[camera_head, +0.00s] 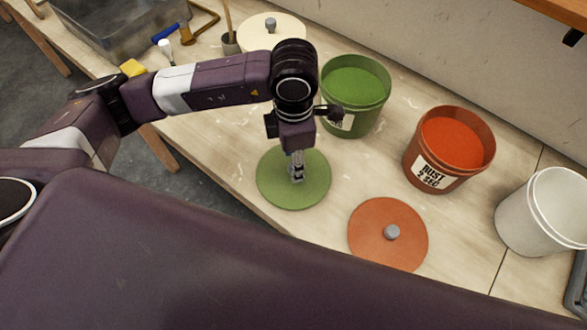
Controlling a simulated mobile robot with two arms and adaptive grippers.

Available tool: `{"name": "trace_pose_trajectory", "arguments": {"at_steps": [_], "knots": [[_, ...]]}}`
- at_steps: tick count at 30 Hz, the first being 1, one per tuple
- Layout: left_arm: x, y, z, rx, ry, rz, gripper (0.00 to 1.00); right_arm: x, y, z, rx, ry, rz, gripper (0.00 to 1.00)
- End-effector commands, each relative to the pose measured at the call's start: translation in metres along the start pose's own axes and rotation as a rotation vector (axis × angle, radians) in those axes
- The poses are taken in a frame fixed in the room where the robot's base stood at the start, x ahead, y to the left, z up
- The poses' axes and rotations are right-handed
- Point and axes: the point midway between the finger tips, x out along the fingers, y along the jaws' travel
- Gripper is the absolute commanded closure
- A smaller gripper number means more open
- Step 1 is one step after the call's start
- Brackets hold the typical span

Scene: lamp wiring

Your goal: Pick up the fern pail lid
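The fern pail lid (311,189) is a flat green disc lying on the workbench, left of the orange lid. My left gripper (297,177) reaches down over its middle, with the fingertips at the lid's centre. The lid's knob is hidden by the fingers, and I cannot tell whether they are closed on it. The green pail (361,82) stands open behind the lid, partly covered by my wrist, with its label mostly hidden. My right gripper is not in view.
The orange lid (385,221) with a grey knob lies to the right. The rust pail (451,150) and a white bucket (542,212) stand further right. A cream lid (262,29), a brush pot (230,43) and a grey bin (125,25) are at the back left.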

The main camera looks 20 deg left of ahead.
Motion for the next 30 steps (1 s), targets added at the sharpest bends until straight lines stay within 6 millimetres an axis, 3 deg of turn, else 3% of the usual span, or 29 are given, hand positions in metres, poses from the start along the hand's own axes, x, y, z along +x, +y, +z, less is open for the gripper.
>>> {"name": "trace_pose_trajectory", "arguments": {"at_steps": [1,6,14,26,30], "knots": [[0.004,0.001,-0.001,-0.004,0.006,-0.004,0.59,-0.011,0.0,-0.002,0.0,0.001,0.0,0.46],[0.027,0.002,0.001,-0.002,0.003,-0.002,0.59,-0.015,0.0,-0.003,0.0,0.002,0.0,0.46],[0.032,0.002,0.001,-0.001,-0.001,0.001,0.59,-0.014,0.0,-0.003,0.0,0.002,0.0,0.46],[0.031,0.002,0.001,-0.001,0.0,0.0,1.0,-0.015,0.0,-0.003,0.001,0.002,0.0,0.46],[0.031,0.002,0.001,-0.001,-0.001,0.001,1.0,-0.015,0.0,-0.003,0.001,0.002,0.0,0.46]]}}
